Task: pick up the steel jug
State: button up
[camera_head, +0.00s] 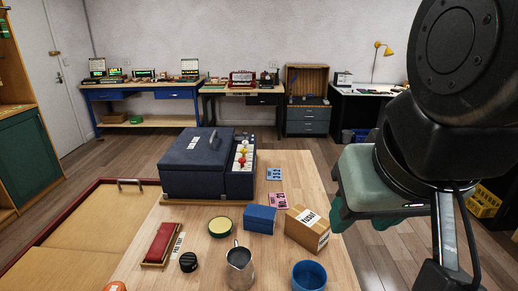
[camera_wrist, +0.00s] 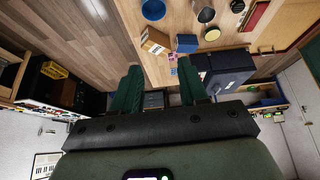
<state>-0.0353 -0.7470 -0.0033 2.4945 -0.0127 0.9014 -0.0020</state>
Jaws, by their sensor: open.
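The steel jug (camera_head: 240,268) stands upright on the wooden table near the front edge of the head view, its open mouth facing up. In the wrist view the jug (camera_wrist: 206,15) is small, near the top edge. My gripper (camera_head: 362,218) hangs above and to the right of the table's right edge, well apart from the jug. In the wrist view its two green fingers (camera_wrist: 159,66) are spread wide with nothing between them.
A blue cup (camera_head: 309,275) stands right of the jug, a black round item (camera_head: 188,262) left. Behind are a round tin (camera_head: 220,227), a blue box (camera_head: 260,219), a cardboard box (camera_head: 307,228) and a large dark case (camera_head: 195,160). A red block (camera_head: 160,243) lies at left.

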jog(key=w+a+f+m+g+y, duration=0.3)
jog(key=w+a+f+m, duration=0.15)
jog(key=w, duration=0.55)
jog(key=w+a+f+m+g+y, duration=0.25)
jog(key=w+f, duration=0.35)
jog(key=w, duration=0.5)
jog(key=m+y, duration=0.8)
jog(key=m, duration=0.3)
send_over(239, 262)
jog(key=w+d, duration=0.5)
jog(key=d, duration=0.2)
notch_tip(239, 262, down, 26)
jog(key=shift+g, duration=0.45)
jog(key=x, duration=0.4)
jog(key=s+x, duration=0.1)
jog(key=x, duration=0.1)
jog(key=shift+a+f, duration=0.25)
jog(key=shift+f, duration=0.15)
jog(key=shift+c, duration=0.3)
grip_shut()
